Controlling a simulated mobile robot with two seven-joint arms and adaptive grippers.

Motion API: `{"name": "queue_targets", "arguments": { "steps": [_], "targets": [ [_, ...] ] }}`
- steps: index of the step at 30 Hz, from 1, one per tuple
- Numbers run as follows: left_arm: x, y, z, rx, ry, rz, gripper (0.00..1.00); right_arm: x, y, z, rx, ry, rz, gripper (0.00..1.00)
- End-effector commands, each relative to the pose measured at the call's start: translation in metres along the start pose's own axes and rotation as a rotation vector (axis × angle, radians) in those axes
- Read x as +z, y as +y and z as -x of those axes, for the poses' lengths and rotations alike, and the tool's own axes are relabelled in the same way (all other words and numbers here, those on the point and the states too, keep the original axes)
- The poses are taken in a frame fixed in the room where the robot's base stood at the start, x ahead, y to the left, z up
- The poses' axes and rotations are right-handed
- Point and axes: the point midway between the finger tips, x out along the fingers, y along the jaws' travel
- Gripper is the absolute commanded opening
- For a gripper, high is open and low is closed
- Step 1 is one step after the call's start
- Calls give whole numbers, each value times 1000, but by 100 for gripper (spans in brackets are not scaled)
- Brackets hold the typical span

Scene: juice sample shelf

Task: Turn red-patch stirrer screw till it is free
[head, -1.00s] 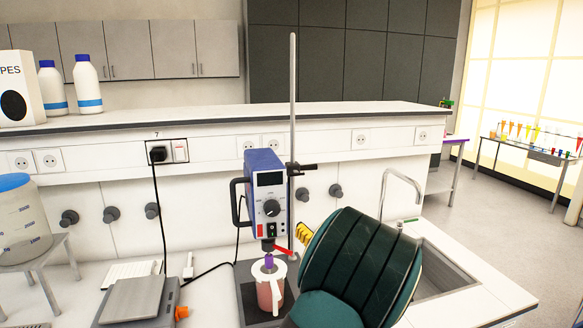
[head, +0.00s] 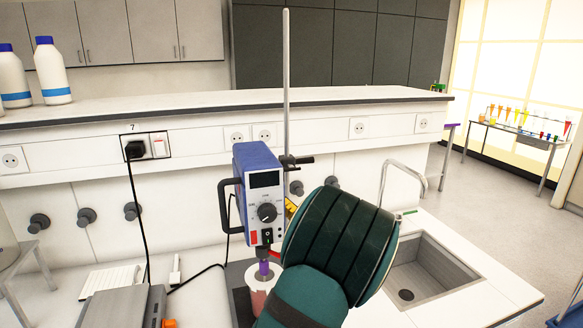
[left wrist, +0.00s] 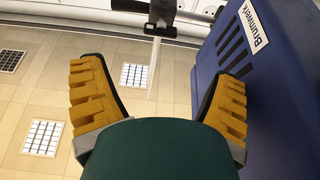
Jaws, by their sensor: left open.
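The blue stirrer (head: 260,190) with a grey front, dial and red patch (head: 254,237) hangs on an upright metal rod (head: 287,80). A black clamp (head: 297,160) with a screw joins it to the rod. My left gripper (head: 291,206) is beside the stirrer's right side, mostly hidden by my green wrist. In the left wrist view its yellow fingers (left wrist: 157,72) are open and empty, apart from the clamp (left wrist: 160,14) at the top. The blue casing (left wrist: 265,90) fills the right there. I cannot tell which knob is the screw. My right gripper is not in view.
A cup (head: 258,298) stands under the stirrer, partly hidden by my arm. A sink (head: 425,270) lies to the right. A grey device (head: 115,308) and a black cable (head: 142,215) are to the left. A raised shelf (head: 200,108) runs behind.

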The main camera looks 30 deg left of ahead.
Motion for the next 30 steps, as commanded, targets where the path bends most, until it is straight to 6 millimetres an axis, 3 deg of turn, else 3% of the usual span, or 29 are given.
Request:
{"name": "queue_targets", "arguments": {
  "steps": [15,21,30],
  "targets": [
    [-1,0,-96,0,2,-1,87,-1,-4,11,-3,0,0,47],
    [0,0,-115,0,1,-1,87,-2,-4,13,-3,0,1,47],
    [0,0,-118,1,0,-1,87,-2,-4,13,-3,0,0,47]
  ]
}}
